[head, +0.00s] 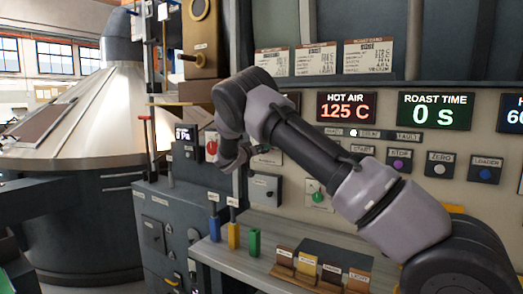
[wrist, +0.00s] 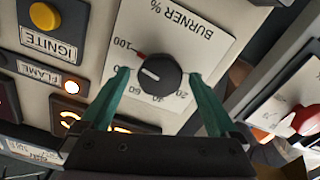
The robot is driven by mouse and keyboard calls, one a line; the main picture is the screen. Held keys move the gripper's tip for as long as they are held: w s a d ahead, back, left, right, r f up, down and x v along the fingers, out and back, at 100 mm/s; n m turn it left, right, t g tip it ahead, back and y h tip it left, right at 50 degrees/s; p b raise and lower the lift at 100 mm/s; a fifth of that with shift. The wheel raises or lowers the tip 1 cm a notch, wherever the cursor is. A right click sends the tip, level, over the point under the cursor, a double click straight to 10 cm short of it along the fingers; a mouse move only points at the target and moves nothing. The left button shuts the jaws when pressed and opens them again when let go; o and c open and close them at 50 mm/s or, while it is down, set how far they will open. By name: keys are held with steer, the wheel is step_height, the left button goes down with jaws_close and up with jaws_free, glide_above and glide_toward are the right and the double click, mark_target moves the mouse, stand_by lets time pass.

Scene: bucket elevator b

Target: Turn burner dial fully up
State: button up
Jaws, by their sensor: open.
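The burner dial (wrist: 160,74) is a round black knob on a white plate (wrist: 200,45) marked BURNER %, with a scale that includes 20, 60 and 100. Its white pointer line points to the left side of the scale, a little short of the red mark by 100. My gripper (wrist: 159,75) is open, with one teal finger on each side of the dial. Gaps show between the fingertips and the knob. In the head view my arm's end is near the panel at centre left, and I cannot make out the dial there.
Another panel with a red part (wrist: 305,121) is at the right. The HOT AIR display (head: 346,107) reads 125 C.

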steer(key=v, duration=1)
steer(key=shift+s+a, duration=0.2)
steer(key=shift+s, duration=0.05)
steer(key=s+d+r+m+g+y, duration=0.2)
steer(key=s+d+g, duration=0.3)
steer(key=s+d, duration=0.5)
steer(key=s+d+r+m+g+y, duration=0.1)
steer(key=s+d+r+g, duration=0.3)
steer(key=d, duration=0.9)
steer(key=s+r+y, duration=0.2)
steer(key=s+y, duration=0.1)
steer(key=s, duration=0.7)
steer(key=s+a+r+n+t+y, duration=0.1)
steer(key=s+r+y, duration=0.1)
steer(key=s, duration=0.8)
steer(key=s+r+n+y, duration=0.1)
steer(key=s+y, duration=0.3)
steer(key=s, duration=0.6)
steer(key=shift+a+r+t+y, duration=0.15)
steer(key=shift+r+t+y, duration=0.15)
steer(key=shift+r, duration=0.2)
